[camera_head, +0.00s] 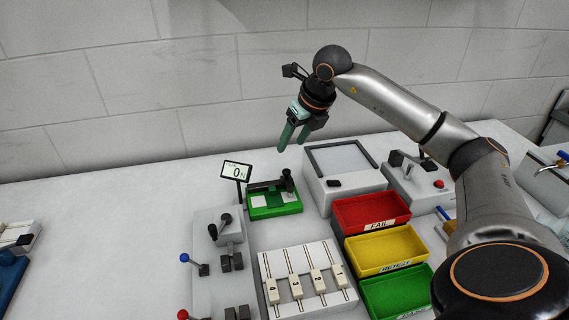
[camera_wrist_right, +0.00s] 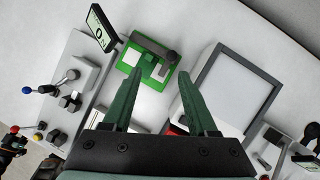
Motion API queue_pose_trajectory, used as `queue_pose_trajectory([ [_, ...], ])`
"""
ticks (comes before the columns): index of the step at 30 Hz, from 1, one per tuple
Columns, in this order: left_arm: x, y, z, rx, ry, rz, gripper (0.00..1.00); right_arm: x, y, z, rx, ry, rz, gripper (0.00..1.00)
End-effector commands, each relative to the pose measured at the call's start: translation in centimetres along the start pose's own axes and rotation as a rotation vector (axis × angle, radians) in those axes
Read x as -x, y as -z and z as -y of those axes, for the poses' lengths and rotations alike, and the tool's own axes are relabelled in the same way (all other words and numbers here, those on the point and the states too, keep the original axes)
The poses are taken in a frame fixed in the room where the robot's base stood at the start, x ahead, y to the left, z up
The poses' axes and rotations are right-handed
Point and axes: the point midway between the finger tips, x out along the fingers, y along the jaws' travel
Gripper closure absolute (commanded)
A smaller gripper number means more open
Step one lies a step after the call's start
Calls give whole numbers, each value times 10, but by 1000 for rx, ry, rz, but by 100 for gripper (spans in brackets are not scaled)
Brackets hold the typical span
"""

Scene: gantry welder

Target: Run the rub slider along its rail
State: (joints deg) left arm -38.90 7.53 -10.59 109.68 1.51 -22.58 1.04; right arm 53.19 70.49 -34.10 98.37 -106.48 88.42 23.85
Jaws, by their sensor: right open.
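A green fixture (camera_head: 275,209) with white pads, a dark rail and an upright dark handle (camera_head: 288,182) stands at the back middle of the table. The handle, which looks like the rub slider, is at the rail's right end. A small display (camera_head: 236,170) beside it reads 0. My right gripper (camera_head: 294,143) is open and empty, above and behind the fixture in the head view, fingers pointing down. In the right wrist view the fixture (camera_wrist_right: 131,58) and handle (camera_wrist_right: 168,57) lie beyond the open fingers (camera_wrist_right: 160,76), apart from them. My left gripper is out of view.
A white box with a grey panel (camera_head: 341,160) stands close right of the fixture. Red (camera_head: 345,214), yellow (camera_head: 352,254) and green bins stand in front of it. A panel with several numbered sliders (camera_head: 270,268) and a lever block (camera_head: 205,225) lie nearer.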

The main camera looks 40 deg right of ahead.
Motion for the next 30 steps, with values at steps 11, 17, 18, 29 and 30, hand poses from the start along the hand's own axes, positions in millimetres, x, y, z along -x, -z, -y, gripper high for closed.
queue_pose_trajectory([
  [11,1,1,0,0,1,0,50,-32,8,21,-16,65,-37,41],
  [17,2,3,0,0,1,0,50,-74,10,23,-15,64,-36,41],
  [18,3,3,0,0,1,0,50,-82,10,24,-16,63,-35,41],
  [29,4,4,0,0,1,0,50,-120,10,26,-14,63,-31,41],
  [30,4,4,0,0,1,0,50,-121,10,26,-13,63,-31,41],
])
